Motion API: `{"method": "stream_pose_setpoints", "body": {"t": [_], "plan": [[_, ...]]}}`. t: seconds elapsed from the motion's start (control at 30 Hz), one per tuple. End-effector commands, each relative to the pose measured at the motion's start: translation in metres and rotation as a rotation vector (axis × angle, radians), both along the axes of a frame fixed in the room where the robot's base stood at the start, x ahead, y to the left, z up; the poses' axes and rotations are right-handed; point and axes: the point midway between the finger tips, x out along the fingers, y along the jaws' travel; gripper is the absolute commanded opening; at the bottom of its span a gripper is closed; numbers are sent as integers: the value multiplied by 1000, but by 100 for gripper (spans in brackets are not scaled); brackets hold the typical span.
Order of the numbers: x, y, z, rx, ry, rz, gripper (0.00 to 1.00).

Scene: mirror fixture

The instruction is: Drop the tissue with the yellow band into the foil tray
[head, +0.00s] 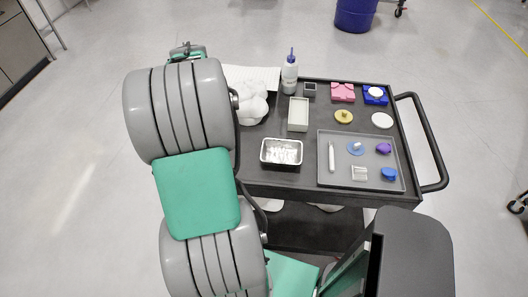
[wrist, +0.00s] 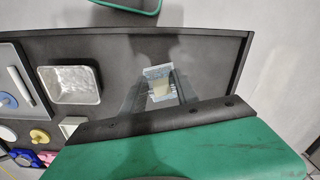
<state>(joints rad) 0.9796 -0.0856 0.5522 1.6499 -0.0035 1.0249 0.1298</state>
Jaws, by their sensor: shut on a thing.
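My gripper (wrist: 158,92) shows in the wrist view, its fingers shut on a small pale tissue (wrist: 157,73) with a yellow band (wrist: 162,89). The tissue is partly hidden between the fingers. In the head view my arm hides the gripper and the tissue. The foil tray (wrist: 70,69) is to the left of the gripper in the wrist view, apart from the tissue. In the head view the shiny rectangular tray (head: 281,163) sits near the front left of the dark cart top; its inside looks bright and crumpled.
On the cart (head: 277,181), a white lumpy thing (head: 252,103), a squeeze bottle (head: 290,78) and a pale box (head: 298,114) stand behind the foil tray. A grey tray (head: 345,178) with several small objects lies to its right. A handle (head: 437,150) sticks out on the right.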

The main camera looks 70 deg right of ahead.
Motion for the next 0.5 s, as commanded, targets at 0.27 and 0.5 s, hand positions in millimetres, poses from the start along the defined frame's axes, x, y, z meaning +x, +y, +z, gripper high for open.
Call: {"method": "stream_pose_setpoints", "body": {"t": [0.27, 0.5], "plan": [[-142, -92, 33, 0, 0, -428, 4], [-191, -107, 41, 1, 1, -556, 4]]}}
